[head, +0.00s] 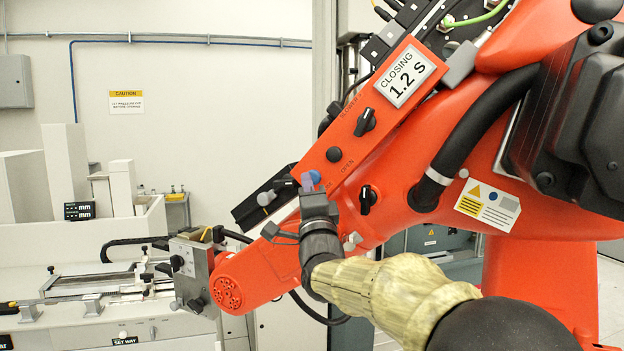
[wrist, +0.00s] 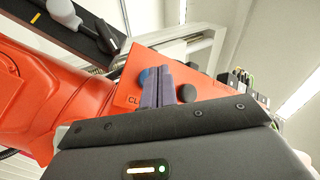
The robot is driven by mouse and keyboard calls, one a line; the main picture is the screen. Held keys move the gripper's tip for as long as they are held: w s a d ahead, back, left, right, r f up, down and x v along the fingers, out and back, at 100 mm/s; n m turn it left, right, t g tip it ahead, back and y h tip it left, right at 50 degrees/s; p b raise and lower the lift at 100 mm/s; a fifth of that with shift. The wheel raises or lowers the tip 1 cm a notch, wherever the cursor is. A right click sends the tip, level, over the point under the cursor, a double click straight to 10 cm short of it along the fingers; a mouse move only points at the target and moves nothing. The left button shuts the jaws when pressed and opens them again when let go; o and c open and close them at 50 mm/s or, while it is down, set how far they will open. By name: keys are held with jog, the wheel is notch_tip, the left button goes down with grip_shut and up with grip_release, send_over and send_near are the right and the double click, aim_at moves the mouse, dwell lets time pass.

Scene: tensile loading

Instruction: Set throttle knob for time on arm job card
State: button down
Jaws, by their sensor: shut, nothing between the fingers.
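The job card (head: 404,76) on the orange arm reads "CLOSING 1.2 S". Black pointer knobs sit on the orange arm's face, one below the card (head: 366,122) and one lower down (head: 368,199). Which is the throttle knob I cannot tell for sure. My gripper (head: 309,182) is shut and empty, in front of the arm's lower left part. A blue round knob (head: 316,176) shows beside its fingertips. In the wrist view my fingers (wrist: 157,82) are together, with the blue knob (wrist: 147,77) on their left and a dark knob (wrist: 187,93) on their right. Contact is unclear.
A black dark-sided part with a grey knob (head: 266,198) sticks out left of my gripper. A machine bed (head: 110,310) with a millimetre display (head: 79,211) stands at the left. A black hose (head: 475,130) runs along the orange arm. The air at upper left is clear.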

jog(key=shift+f, duration=0.1)
dwell(0.5)
jog(key=shift+w+d+b, duration=0.15)
jog(key=shift+w+b, duration=0.25)
jog(key=shift+w+d, duration=0.25)
jog(key=shift+w, duration=0.2)
dwell(2.2)
jog(key=shift+s+b, duration=0.1)
jog(key=shift+b, duration=0.25)
dwell(1.8)
jog(key=shift+s+a+b, duration=0.4)
jog(key=shift+s+b, duration=0.35)
